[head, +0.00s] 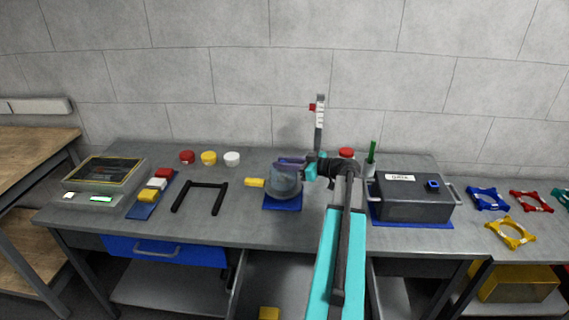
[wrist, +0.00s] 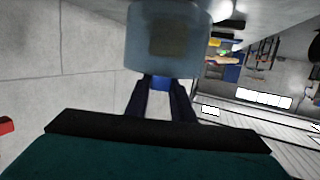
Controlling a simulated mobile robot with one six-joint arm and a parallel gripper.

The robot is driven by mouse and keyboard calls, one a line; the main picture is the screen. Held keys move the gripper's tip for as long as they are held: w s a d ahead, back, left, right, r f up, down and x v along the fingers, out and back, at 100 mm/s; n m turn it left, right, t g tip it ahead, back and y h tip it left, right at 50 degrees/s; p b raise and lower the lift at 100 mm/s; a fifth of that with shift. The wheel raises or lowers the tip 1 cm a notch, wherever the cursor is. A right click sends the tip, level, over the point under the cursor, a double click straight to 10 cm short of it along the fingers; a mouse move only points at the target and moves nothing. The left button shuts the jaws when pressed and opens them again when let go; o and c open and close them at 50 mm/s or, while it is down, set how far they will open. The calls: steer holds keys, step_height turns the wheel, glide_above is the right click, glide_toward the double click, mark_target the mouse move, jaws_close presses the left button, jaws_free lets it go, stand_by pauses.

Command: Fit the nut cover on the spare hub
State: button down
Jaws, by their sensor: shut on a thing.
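A smoky, see-through cover (head: 285,184) stands over the blue pad (head: 271,206) near the table's middle. My gripper (head: 291,162) reaches in from the right at its top. In the wrist view, my gripper (wrist: 160,88) is shut on a small blue part (wrist: 158,82) at the edge of the see-through cover (wrist: 167,20). A darker squarish shape shows through the cover. Whether the cover touches the pad is unclear. Red (head: 187,157), yellow (head: 209,158) and white (head: 232,159) round caps stand at the back left. I cannot tell which thing is the spare hub.
A yellow piece (head: 254,182) lies just left of the cover. A grey box (head: 412,203) with handles and a green pen in a cup (head: 370,168) stand to the right. A slim upright post (head: 319,125) rises behind my gripper.

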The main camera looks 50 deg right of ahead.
steer(key=shift+f+b, duration=0.55)
steer(key=shift+b, duration=0.15)
steer(key=c, duration=1.8)
jaws_free()
steer(key=shift+b+v, duration=2.05)
steer(key=shift+v, duration=3.5)
